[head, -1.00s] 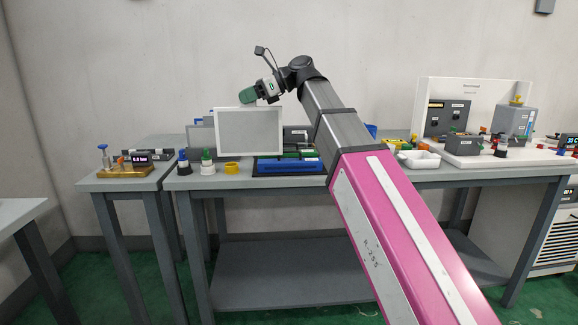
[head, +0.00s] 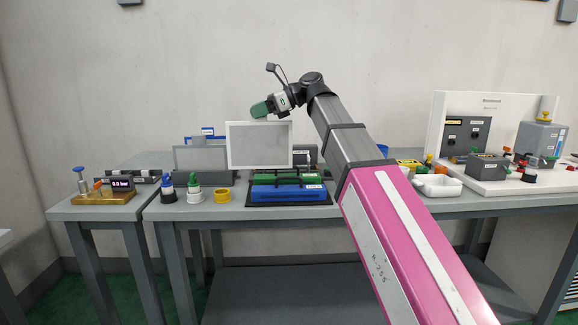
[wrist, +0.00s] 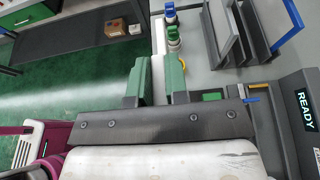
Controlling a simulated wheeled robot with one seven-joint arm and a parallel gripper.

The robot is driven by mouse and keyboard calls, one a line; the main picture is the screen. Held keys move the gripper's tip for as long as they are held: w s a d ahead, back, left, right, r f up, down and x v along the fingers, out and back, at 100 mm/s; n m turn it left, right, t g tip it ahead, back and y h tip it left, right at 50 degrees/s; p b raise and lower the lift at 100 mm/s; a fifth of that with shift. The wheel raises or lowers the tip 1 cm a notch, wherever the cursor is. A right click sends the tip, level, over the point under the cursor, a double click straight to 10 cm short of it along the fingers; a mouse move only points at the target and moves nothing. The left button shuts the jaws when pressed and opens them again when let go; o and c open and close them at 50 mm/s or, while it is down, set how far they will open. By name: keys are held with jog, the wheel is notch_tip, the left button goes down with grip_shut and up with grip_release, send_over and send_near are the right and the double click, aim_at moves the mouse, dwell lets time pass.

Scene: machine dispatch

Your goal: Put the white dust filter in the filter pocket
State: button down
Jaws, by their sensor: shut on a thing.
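My gripper (head: 264,109) is shut on the top edge of the white dust filter (head: 259,145), a flat panel with a white frame and pale grey face. The filter hangs upright above the bench, in front of a dark grey unit. In the wrist view my green fingers (wrist: 158,80) close on the thin edge of the filter, which shows as a pale strip between them. I cannot pick out the filter pocket for sure; the filter hides part of what stands behind it.
A grey framed panel (head: 201,158) stands in a rack left of the filter. A blue block (head: 289,193) lies on a black tray below and right. A white tray (head: 438,185) is further right.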

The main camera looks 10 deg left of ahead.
aim_at(288, 140)
jog(key=w+d+f, duration=0.6)
jog(key=w+d, duration=0.1)
jog(key=shift+d+f, duration=0.1)
jog(key=shift+d, duration=0.1)
jog(key=shift+f, duration=2.1)
jog(key=c, duration=1.1)
grip_release()
